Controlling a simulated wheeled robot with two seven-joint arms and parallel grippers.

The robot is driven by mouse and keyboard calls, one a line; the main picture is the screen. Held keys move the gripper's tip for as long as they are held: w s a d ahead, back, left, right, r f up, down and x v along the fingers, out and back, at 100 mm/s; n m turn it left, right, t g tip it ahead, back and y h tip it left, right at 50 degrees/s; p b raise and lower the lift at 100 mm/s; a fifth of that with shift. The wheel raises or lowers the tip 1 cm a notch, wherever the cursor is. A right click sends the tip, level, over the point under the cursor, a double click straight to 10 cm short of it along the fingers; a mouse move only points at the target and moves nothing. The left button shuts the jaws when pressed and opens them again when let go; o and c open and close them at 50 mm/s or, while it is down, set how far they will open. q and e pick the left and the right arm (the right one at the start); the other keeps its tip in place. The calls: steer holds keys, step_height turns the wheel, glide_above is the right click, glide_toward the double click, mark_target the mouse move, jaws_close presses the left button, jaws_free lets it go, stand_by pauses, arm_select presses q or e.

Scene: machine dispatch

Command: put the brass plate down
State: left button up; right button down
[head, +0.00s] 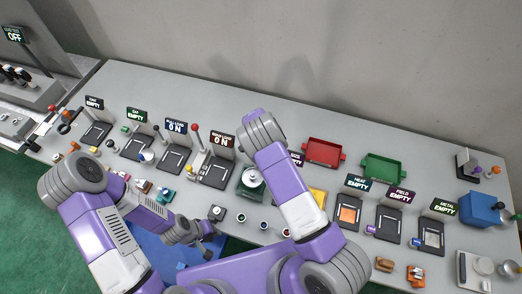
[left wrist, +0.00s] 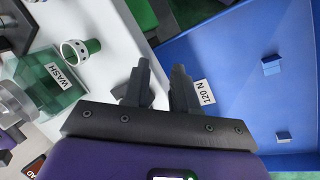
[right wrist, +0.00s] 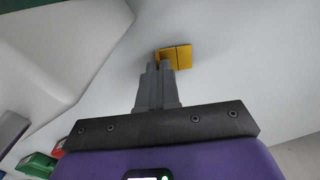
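The brass plate (right wrist: 178,56) is yellow and sits at the fingertips of my right gripper (right wrist: 160,68), whose fingers are close together and look shut on it. In the head view a yellow piece, seemingly the same plate (head: 317,197), shows just right of my right arm, which hides part of it and the right gripper. My left gripper (left wrist: 160,75) has its fingers apart with nothing between them, by the edge of the blue tray (left wrist: 240,50). In the head view the left gripper (head: 205,232) is low, near the front edge of the table.
A red tray (head: 323,152) and a green tray (head: 384,168) stand at the back.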

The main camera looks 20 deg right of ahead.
steer(key=shift+f, duration=0.2)
steer(key=c, duration=1.4)
jaws_free()
steer(key=shift+o, duration=0.2)
